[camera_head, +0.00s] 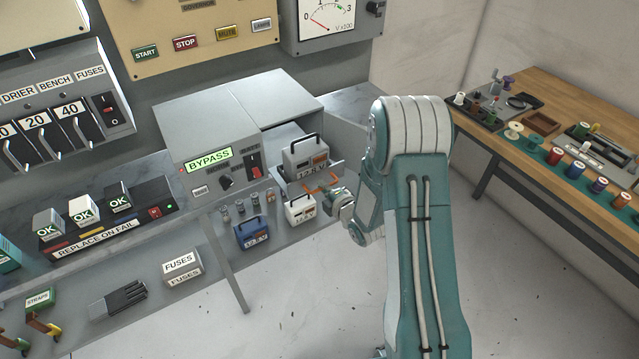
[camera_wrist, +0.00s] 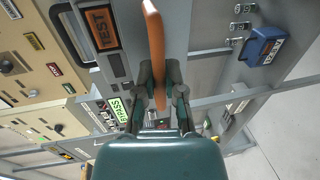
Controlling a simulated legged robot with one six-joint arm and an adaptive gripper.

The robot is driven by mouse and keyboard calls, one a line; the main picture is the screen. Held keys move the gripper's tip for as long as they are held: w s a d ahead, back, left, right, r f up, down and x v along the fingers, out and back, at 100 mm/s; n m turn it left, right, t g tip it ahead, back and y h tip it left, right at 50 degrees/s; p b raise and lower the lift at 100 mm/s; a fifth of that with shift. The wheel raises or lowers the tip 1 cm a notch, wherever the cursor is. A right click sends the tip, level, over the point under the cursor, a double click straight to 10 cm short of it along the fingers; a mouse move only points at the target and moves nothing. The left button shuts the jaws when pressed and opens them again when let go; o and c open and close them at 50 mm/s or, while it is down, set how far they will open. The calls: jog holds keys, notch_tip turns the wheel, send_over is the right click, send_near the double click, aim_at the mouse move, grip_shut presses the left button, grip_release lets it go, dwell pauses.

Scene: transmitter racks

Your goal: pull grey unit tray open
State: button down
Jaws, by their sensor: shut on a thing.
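The grey unit (camera_head: 205,125) is a cabinet on the bench with a lit green BYPASS label. Its tray (camera_head: 325,172) stands out from the front at the right side, and a grey block with a black handle (camera_head: 305,157) sits at it. An orange handle (camera_head: 320,183) is at the tray's front. My gripper (camera_head: 336,203) is at this handle. In the wrist view my gripper (camera_wrist: 160,88) is shut on the orange handle (camera_wrist: 156,40), which runs up between the fingers. The fingertips are partly hidden in the head view.
A blue block (camera_head: 251,233) and a white block (camera_head: 299,209) stand in front of and below the cabinet. The bench with an OK-labelled rack (camera_head: 110,230) is to the left. A wooden table (camera_head: 560,100) is to the right. Open floor lies in front of the tray.

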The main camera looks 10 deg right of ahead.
jog(key=shift+s+f, duration=0.25)
jog(key=c, duration=0.7)
grip_release()
jog(key=shift+w, duration=0.1)
jog(key=shift+r, duration=0.1)
jog(key=v, duration=1.2)
jog(key=shift+w, duration=0.1)
